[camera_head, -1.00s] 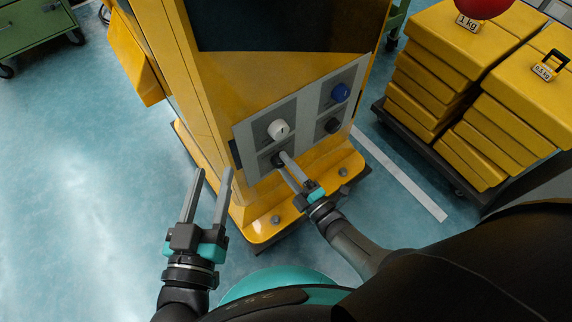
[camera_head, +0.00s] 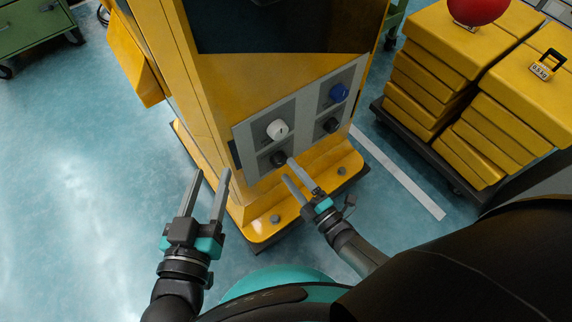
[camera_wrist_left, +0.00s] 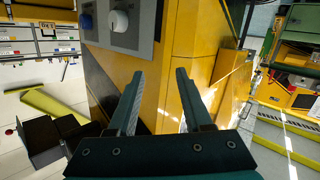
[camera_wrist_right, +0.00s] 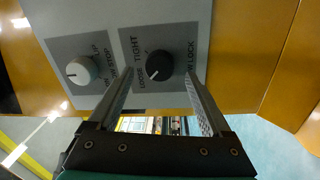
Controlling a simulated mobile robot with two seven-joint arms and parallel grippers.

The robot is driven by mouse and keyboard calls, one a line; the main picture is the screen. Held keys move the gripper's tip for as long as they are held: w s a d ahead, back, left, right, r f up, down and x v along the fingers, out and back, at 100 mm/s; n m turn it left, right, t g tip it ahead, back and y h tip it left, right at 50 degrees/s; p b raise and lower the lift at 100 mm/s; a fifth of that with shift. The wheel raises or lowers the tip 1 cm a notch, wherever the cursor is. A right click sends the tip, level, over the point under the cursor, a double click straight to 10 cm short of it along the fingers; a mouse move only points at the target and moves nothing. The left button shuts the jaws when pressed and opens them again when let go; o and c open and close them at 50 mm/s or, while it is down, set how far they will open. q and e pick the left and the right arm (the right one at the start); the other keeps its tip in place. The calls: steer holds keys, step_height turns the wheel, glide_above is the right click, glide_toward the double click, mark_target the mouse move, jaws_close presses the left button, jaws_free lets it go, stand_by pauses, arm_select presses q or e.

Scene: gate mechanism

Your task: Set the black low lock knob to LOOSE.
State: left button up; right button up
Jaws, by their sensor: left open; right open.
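The black low lock knob (camera_head: 278,158) is at the lower left of the grey panel (camera_head: 302,122), below the white knob (camera_head: 277,129). In the right wrist view the low lock knob (camera_wrist_right: 159,65) is beside the words TIGHT and LOOSE. Its white mark points to the lower left, toward the word LOOSE. My right gripper (camera_head: 288,169) is open in front of this knob, fingertips just to its lower right; the jaws look empty. In the right wrist view the knob shows between the fingers. My left gripper (camera_head: 212,172) is open and empty, left of the panel.
A blue knob (camera_head: 339,92) and another black knob (camera_head: 331,125) are on the panel's right half. The yellow gate column's base (camera_head: 262,224) juts out below. Yellow weights (camera_head: 437,72) stand on a dark cart at right.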

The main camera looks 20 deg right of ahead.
arm_select(q)
steer(key=shift+w+a+f+g+y, duration=0.25)
steer(key=shift+a+f+g+y, duration=0.15)
steer(key=shift+g, duration=0.2)
arm_select(e)
steer(key=v, duration=1.2)
